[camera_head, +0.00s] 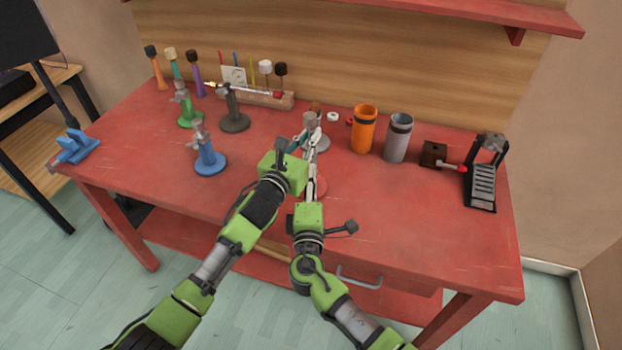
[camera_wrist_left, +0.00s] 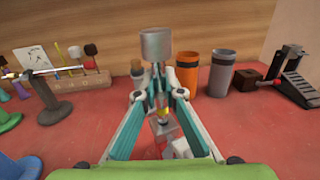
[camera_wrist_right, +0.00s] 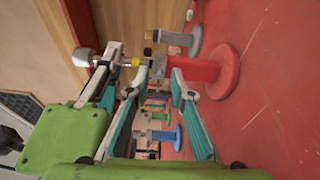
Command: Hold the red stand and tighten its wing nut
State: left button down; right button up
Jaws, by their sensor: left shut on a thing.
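The red stand shows in the right wrist view as a red post (camera_wrist_right: 190,70) on a round red base, with a grey clamp block (camera_wrist_right: 159,66), a thin rod and a grey cup on top. In the head view its base (camera_head: 320,187) is mostly behind my arms; the grey cup (camera_wrist_left: 156,43) is clear in the left wrist view. My left gripper (camera_head: 304,138) is shut on the stand's upper rod, just under the cup. My right gripper (camera_wrist_right: 160,70) is open, its fingertips on either side of the clamp block. The wing nut is not clearly visible.
A grey stand (camera_wrist_right: 196,42) is close behind the red one. Blue (camera_head: 208,161), green (camera_head: 190,118) and dark (camera_head: 234,121) stands are to the left. An orange can (camera_head: 364,130), grey can (camera_head: 397,140) and pedal (camera_head: 483,185) are to the right. The table's front right is clear.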

jog(key=s, duration=1.2)
jog(key=shift+a, duration=0.2)
pick_arm(q)
jog(key=c, duration=2.1)
grip_release()
jog(key=shift+s, duration=0.1)
